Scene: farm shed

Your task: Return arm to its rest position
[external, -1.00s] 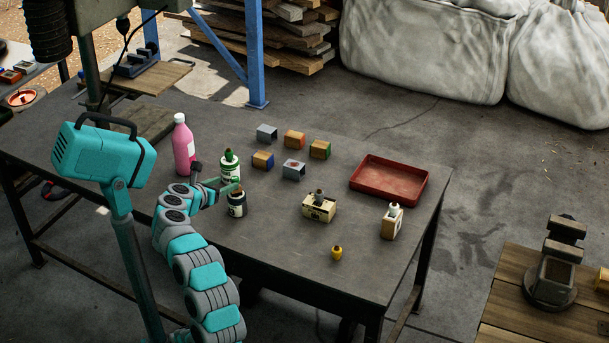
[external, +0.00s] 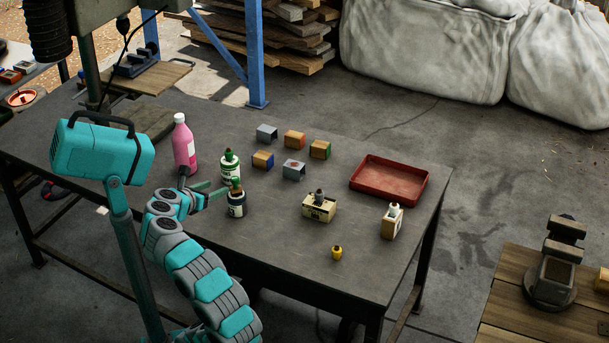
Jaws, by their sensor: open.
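My gripper (external: 213,192) is open, at the left part of the dark table (external: 330,280). Its teal fingers point right toward a dark green bottle with a white label (external: 236,203), with a small gap that is hard to judge. A similar green bottle (external: 230,166) stands just behind the fingers. A pink bottle (external: 184,145) stands upright behind my wrist. My arm is bent and reaches up from the bottom of the picture, in front of the table's near edge.
Several small coloured blocks (external: 294,140) sit mid-table. A red tray (external: 389,181), a cream box (external: 319,207), a white-and-tan container (external: 392,221) and a small yellow bottle (external: 337,252) stand to the right. A wooden bench with a vise (external: 551,277) is at lower right.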

